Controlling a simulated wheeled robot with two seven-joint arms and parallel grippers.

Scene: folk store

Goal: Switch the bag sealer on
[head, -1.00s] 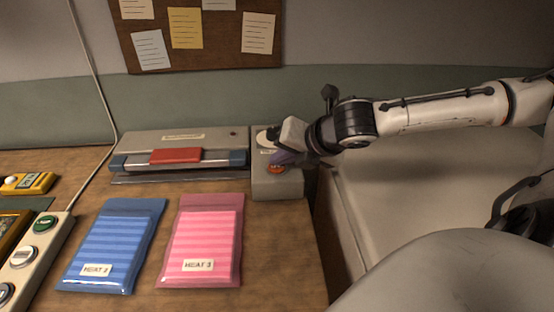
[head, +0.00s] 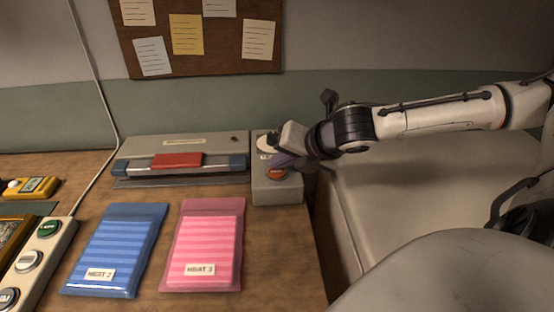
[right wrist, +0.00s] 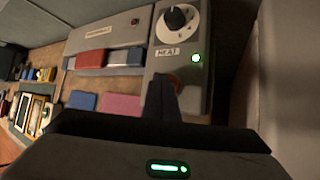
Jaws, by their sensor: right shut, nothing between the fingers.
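The bag sealer (head: 205,143) is a grey unit with a red bar (head: 177,160) and blue ends at the back of the table. Its grey control box (head: 278,193) is at its right end. The right wrist view shows a dial (right wrist: 175,20), a HEAT label and a lit green lamp (right wrist: 196,58) on this box. An orange-red switch (head: 277,174) is nearer the front, partly covered in the right wrist view. My right gripper (head: 283,162) is shut and empty, fingertips at this switch; I cannot tell if they touch it. My left gripper is not in view.
A blue packet (head: 118,240) and a pink packet (head: 205,235) lie in front of the sealer. A strip with several buttons (head: 38,250) and a yellow device (head: 35,187) are at the left. The table ends just right of the control box.

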